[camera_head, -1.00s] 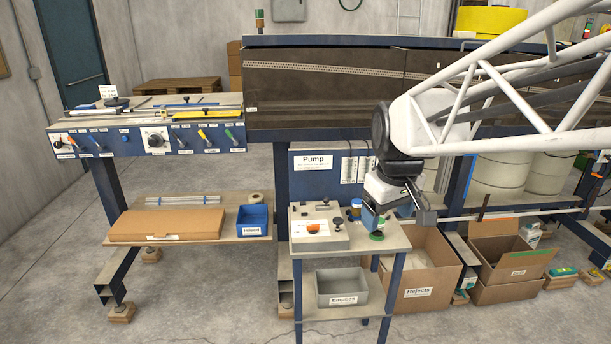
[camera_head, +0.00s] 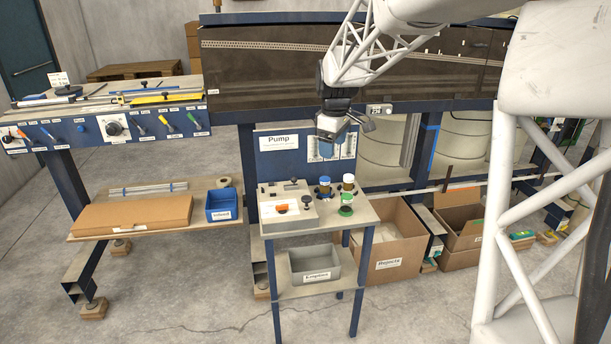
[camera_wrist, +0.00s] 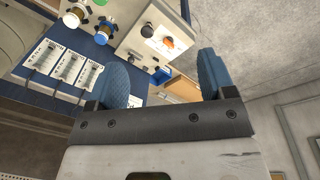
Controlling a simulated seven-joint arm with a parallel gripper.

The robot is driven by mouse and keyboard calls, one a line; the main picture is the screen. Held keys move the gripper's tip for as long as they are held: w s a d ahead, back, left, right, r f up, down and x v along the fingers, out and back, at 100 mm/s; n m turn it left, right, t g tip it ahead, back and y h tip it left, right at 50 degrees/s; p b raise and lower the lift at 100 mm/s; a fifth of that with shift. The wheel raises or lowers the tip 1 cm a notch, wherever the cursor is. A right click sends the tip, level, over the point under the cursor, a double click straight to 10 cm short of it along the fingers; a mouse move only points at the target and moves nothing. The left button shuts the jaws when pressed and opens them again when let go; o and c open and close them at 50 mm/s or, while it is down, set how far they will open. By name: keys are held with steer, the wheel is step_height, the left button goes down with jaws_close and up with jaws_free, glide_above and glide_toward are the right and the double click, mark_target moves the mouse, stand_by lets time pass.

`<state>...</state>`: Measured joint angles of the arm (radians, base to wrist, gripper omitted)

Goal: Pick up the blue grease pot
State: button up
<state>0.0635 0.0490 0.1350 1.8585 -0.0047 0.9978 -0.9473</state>
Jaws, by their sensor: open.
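The blue grease pot (camera_head: 325,187), a small amber jar with a blue lid, stands upright at the back of the small pump table (camera_head: 363,213). In the wrist view the blue-lidded pot (camera_wrist: 104,32) is at the upper left, beyond my left finger. A white-lidded pot (camera_head: 348,183) stands just right of it, and a green-lidded pot (camera_head: 346,204) stands in front. My gripper (camera_head: 321,149) is above and behind the pots, apart from them. Its blue fingers (camera_wrist: 165,72) are open in the wrist view, with nothing held between them.
A pump control box (camera_head: 288,207) fills the table's left side. The Pump panel (camera_head: 279,155) with pale gauges rises behind the table, close to my gripper. A grey bin (camera_head: 315,266) sits on the lower shelf. A Rejects carton (camera_head: 398,250) stands at the right.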

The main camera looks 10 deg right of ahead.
steer(key=w+d+f+n, duration=0.15)
steer(key=w+f, duration=0.25)
steer(key=w, duration=0.4)
steer(key=w+d+f+n, duration=0.1)
steer(key=w+f+n, duration=0.25)
steer(key=w, duration=0.45)
steer(key=n+g, duration=0.1)
steer(key=n, duration=0.2)
glide_above(325, 178)
steer(key=f, duration=1.2)
steer(key=shift+w+d+f, duration=0.1)
steer(key=shift+w+f, duration=0.1)
steer(key=shift+f, duration=0.1)
steer(key=shift+f, duration=3.3)
steer(key=shift+s+f, duration=0.2)
steer(key=shift+f, duration=2.4)
steer(key=c, duration=1)
steer(key=shift+c, duration=0.2)
